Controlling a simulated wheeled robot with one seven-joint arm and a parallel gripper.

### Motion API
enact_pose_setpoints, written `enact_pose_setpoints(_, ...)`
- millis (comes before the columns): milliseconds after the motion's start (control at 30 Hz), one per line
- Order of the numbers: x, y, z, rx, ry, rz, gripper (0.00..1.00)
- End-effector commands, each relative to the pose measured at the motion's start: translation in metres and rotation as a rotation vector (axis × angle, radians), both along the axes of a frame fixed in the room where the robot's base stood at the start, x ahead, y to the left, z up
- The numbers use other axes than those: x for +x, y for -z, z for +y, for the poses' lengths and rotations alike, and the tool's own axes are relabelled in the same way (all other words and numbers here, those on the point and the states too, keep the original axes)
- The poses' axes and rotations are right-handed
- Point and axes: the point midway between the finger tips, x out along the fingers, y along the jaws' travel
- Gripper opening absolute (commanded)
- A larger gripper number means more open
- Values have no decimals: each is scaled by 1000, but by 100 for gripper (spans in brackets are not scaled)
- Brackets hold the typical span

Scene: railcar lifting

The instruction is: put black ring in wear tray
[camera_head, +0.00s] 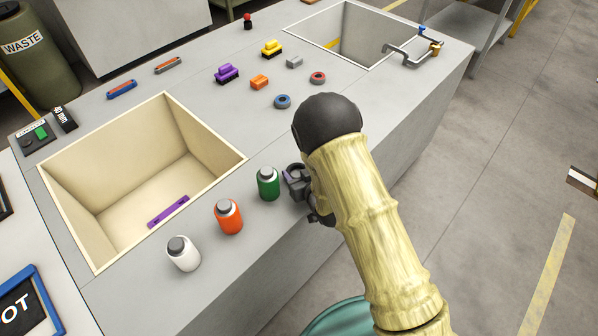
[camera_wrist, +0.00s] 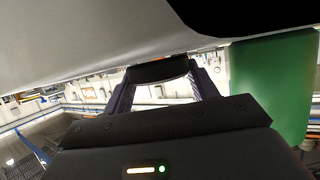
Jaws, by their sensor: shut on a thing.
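My gripper (camera_head: 298,184) is beside the green bottle (camera_head: 268,184), close above the grey counter. In the wrist view my gripper (camera_wrist: 160,76) is shut on a dark piece, the black ring (camera_wrist: 158,71), seen edge-on between the fingertips. In the head view the ring is hard to tell from the dark fingers. No wear label is readable, so I cannot tell which is the wear tray.
An orange bottle (camera_head: 229,216) and a white bottle (camera_head: 183,253) stand between the left bin and the counter's front edge. A blue ring (camera_head: 282,101), a red ring (camera_head: 318,77) and several coloured blocks lie farther back. A clamp (camera_head: 410,52) sits by the far bin.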

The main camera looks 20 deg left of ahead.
Motion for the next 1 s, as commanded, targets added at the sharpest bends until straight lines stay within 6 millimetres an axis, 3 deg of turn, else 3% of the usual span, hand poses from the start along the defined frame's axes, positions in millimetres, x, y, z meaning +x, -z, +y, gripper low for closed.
enact_pose_setpoints(133,0,3,0,0,0,0,36)
enact_pose_setpoints(167,0,3,0,0,0,0,60)
enact_pose_setpoints(267,0,2,0,0,0,0,80)
enact_pose_setpoints(667,0,-2,0,0,0,0,80)
enact_pose_setpoints(1000,-30,-16,-30,-1,1,2,80)
